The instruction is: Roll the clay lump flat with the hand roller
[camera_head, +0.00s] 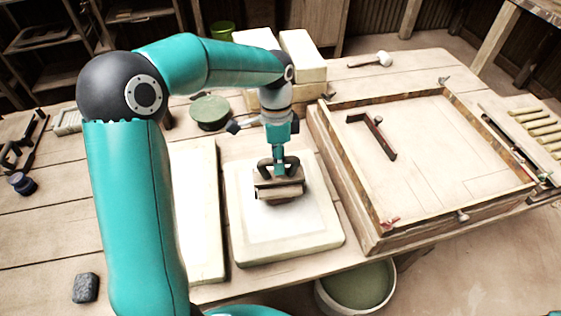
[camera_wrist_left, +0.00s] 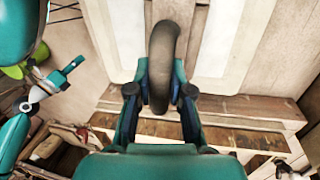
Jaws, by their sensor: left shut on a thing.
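My left gripper (camera_head: 279,164) points down over the pale square slab (camera_head: 300,238) and is shut on the hand roller (camera_head: 279,190). The roller's tan cylinder lies crosswise at or just above the slab's upper middle; I cannot tell whether it touches. In the left wrist view, the dark curved handle of the roller (camera_wrist_left: 163,60) sits between the fingers of the left gripper (camera_wrist_left: 160,95). I cannot make out a separate clay lump; the roller and gripper cover part of the slab. I see no right gripper.
Another pale slab (camera_head: 200,230) lies to the left. A shallow wooden frame (camera_head: 375,238) stands close on the right, with a dark-handled tool (camera_head: 377,137) in it. A round green lidded tub (camera_head: 209,111) and pale blocks (camera_head: 303,62) stand behind. A bucket (camera_head: 357,288) is below the front edge.

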